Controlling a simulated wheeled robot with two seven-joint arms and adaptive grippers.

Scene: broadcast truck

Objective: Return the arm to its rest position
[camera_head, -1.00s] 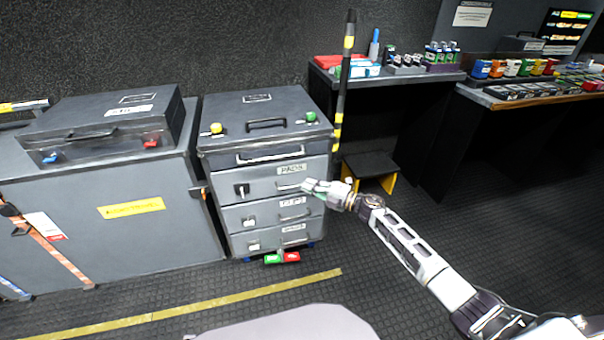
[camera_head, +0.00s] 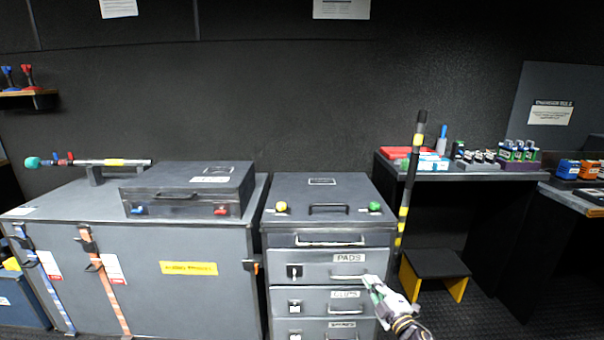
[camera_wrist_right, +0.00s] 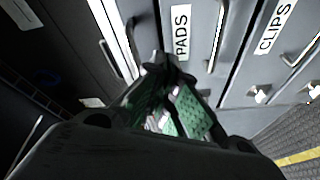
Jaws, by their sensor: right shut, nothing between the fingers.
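My right gripper (camera_head: 374,286) is at the lower middle of the head view, in front of the PADS drawer (camera_head: 320,272) of the grey drawer cabinet. In the right wrist view the gripper (camera_wrist_right: 168,66) is shut with its fingertips together and nothing between them. The PADS label and drawer handle (camera_wrist_right: 217,38) lie just past the fingertips there. Whether the fingers touch the drawer front cannot be told. The drawers look closed. My left gripper is not in view.
A large grey case (camera_head: 140,285) with straps stands left of the cabinet. A striped pole (camera_head: 409,190) and a black step stool with yellow legs (camera_head: 435,265) are to the right. A shelf with small items (camera_head: 440,172) is behind. Dark floor (camera_head: 490,310) is free at lower right.

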